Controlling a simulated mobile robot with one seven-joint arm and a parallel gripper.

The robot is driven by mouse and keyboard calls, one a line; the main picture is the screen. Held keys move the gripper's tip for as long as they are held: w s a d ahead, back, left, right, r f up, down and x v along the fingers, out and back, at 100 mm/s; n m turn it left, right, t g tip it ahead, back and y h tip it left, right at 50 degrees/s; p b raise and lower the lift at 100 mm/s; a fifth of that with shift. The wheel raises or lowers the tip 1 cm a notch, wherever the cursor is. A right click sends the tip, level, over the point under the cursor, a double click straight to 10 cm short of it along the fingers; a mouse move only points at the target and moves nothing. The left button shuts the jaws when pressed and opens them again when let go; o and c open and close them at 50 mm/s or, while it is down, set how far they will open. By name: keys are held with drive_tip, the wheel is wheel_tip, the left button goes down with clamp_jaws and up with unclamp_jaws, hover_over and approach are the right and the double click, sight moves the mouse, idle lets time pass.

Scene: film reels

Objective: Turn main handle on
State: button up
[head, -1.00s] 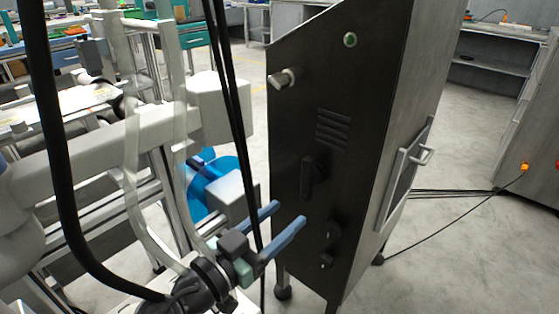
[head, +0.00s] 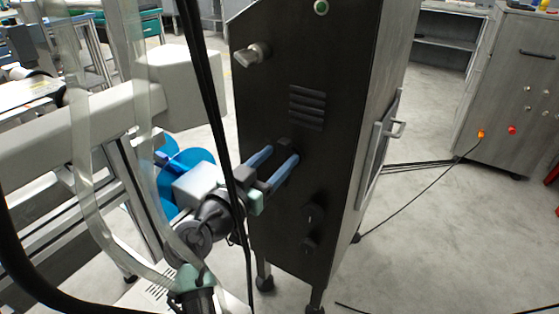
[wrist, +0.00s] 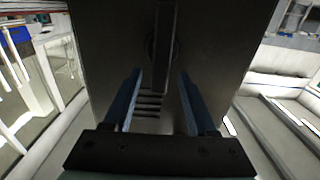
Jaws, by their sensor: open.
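The black cabinet (head: 270,110) stands in the middle of the head view. In the wrist view, the handle (wrist: 164,45) appears as a dark upright bar on a round base, roughly centred between the fingertips (wrist: 160,72). The fingers are open and apart, with a gap on each side of the bar. I cannot tell whether the fingertips touch the panel.
A silver knob (head: 252,54) and a green button (head: 321,7) sit higher on the panel. A cable hangs in front of my gripper. The floor right of the cabinet is mostly clear.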

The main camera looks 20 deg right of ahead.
drive_tip(key=shift+w+d, duration=0.45)
drive_tip(key=shift+d, duration=0.15)
clamp_jaws()
